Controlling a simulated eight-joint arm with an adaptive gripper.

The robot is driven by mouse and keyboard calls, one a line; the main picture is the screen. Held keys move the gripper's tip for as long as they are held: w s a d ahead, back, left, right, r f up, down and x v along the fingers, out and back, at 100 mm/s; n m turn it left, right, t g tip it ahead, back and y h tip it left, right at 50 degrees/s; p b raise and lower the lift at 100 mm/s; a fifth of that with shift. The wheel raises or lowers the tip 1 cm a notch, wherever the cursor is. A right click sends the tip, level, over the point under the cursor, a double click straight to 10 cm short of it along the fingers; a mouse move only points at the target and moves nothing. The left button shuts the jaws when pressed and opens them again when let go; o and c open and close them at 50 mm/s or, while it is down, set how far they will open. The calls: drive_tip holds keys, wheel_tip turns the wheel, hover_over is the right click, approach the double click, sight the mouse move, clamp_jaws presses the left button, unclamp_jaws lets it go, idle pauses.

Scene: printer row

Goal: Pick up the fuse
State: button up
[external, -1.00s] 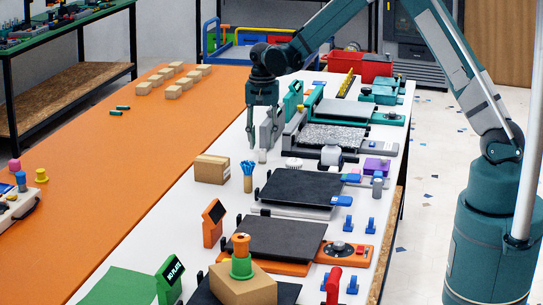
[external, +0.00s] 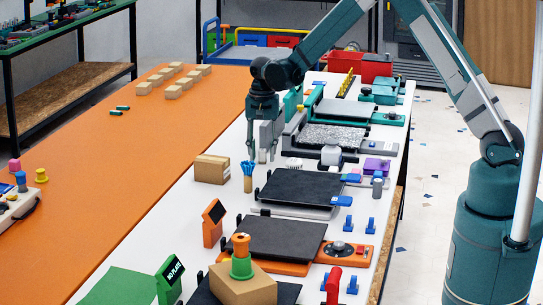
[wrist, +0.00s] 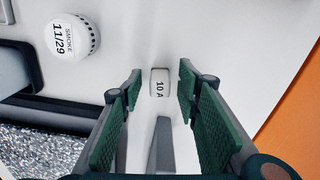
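The fuse is a small white cylinder marked "10 A" (wrist: 159,84), on the white table in the wrist view. My gripper (wrist: 161,86) is open, with its green-padded fingers on either side of the fuse and a gap to it on both sides. In the external view my gripper (external: 262,156) points down, low over the table's left part, with its fingers apart. The fuse is hard to make out there between the fingertips.
A round white smoke detector (wrist: 72,35) lies to the left in the wrist view. A cardboard box (external: 212,169) and a cup of blue-topped sticks (external: 248,182) stand near the gripper. A black printer bed (external: 300,187) is close by. An orange strip (external: 130,150) lies left.

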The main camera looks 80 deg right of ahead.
sight(263, 150)
drive_tip(key=c, duration=0.9)
drive_tip(key=shift+r+p, duration=0.55)
drive_tip(key=shift+r, duration=4.45)
